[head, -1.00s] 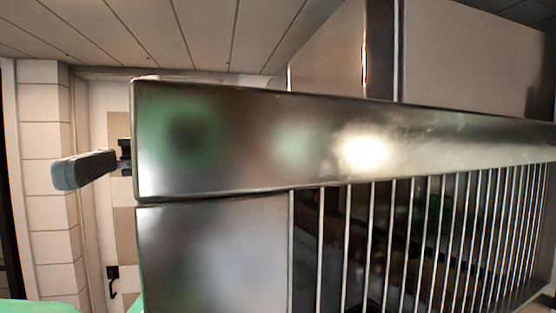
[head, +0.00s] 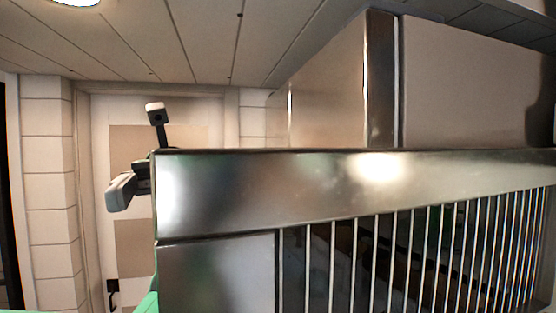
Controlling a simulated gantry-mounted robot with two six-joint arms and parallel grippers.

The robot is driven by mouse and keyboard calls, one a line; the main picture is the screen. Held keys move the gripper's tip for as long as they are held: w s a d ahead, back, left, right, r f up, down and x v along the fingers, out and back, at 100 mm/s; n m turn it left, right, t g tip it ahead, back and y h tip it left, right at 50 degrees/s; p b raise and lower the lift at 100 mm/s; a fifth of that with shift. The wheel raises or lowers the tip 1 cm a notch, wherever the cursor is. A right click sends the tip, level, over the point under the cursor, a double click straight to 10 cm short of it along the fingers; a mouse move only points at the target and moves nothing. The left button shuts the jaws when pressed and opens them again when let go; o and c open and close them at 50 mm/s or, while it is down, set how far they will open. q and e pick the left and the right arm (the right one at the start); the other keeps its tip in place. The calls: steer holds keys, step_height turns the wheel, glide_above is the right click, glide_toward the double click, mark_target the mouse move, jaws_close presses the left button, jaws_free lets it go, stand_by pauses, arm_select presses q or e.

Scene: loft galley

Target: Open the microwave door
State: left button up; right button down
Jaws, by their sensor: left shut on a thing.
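A large shiny metal front with a plain upper band and a barred dark window fills the right and lower view very close up; I take it as the microwave door (head: 300,190). My left gripper (head: 141,178) is at its left edge, partly hidden behind the metal. One grey finger (head: 120,192) sticks out to the left. A dark piece with a pale tip (head: 155,112) rises above the corner. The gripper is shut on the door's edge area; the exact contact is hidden. How far the door stands open cannot be told. My right gripper is not in view.
A smooth metal-sided box (head: 325,95) stands behind and above, close to the panelled ceiling (head: 205,40). A pale tiled pillar (head: 48,180) and a beige-patched back wall or door (head: 130,245) lie to the left, with open room before them.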

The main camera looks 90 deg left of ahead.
arm_select(q)
steer(key=s+a+p, duration=0.1)
steer(key=a+p, duration=0.5)
steer(key=a, duration=0.3)
steer(key=shift+s+a+p, duration=0.15)
steer(key=shift+s+p, duration=0.1)
steer(key=shift+p, duration=0.1)
steer(key=shift+f, duration=0.1)
stand_by(0.3)
stand_by(0.3)
